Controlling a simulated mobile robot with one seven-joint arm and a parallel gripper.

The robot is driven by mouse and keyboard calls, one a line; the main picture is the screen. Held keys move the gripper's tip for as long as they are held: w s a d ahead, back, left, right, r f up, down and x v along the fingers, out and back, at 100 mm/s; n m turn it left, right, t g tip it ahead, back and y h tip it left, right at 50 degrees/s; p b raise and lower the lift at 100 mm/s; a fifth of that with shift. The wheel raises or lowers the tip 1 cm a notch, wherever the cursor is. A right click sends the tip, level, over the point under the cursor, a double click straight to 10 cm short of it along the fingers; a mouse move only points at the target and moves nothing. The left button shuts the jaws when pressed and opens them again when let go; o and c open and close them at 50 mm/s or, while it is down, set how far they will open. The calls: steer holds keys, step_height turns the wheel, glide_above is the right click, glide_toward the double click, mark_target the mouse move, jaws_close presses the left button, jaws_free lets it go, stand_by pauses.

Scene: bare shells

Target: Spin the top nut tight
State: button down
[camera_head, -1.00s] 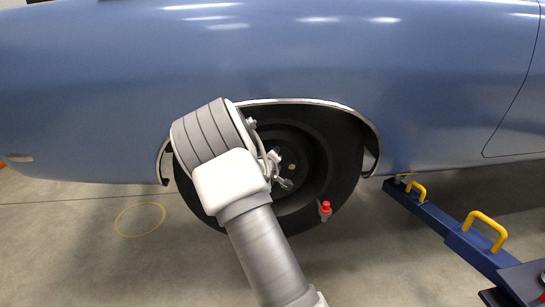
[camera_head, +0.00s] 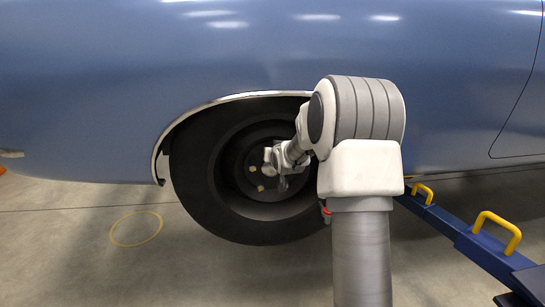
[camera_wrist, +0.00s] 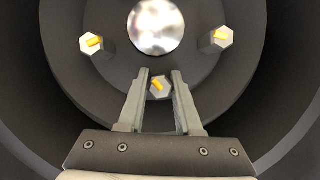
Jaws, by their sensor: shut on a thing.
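The wheel hub (camera_head: 247,181) sits inside the dark tyre under the blue car's arch. In the wrist view, a grey hex nut (camera_wrist: 160,90) with a yellow stud end sits between the two fingers of my gripper (camera_wrist: 160,88), which is shut on it. Two more nuts show there, one at the upper left (camera_wrist: 92,43) and one at the upper right (camera_wrist: 216,41), around a shiny round centre cap (camera_wrist: 156,26). In the head view, my gripper (camera_head: 268,157) is at the hub, coming from the right. I cannot tell from the head view which nut it holds.
The dark tyre (camera_head: 200,170) surrounds the hub, with the blue fender (camera_head: 230,55) close above. A blue lift arm with yellow handles (camera_head: 497,232) stands at the right. A small red-topped item (camera_head: 327,212) is partly hidden behind my arm. A yellow ring (camera_head: 136,229) lies on open floor.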

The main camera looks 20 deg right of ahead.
steer(key=m+p, duration=0.1)
steer(key=m+y+p, duration=0.1)
steer(key=shift+d+r+m+t+y+p, duration=0.1)
steer(key=shift+r+m+t+y+p, duration=0.1)
steer(key=shift+m+t+y+p, duration=0.15)
steer(key=shift+f+m+t+y+p, duration=0.1)
steer(key=shift+m+t+y+p, duration=0.45)
steer(key=shift+m+p, duration=0.8)
steer(key=c, duration=0.6)
jaws_free()
steer(key=shift+f, duration=0.1)
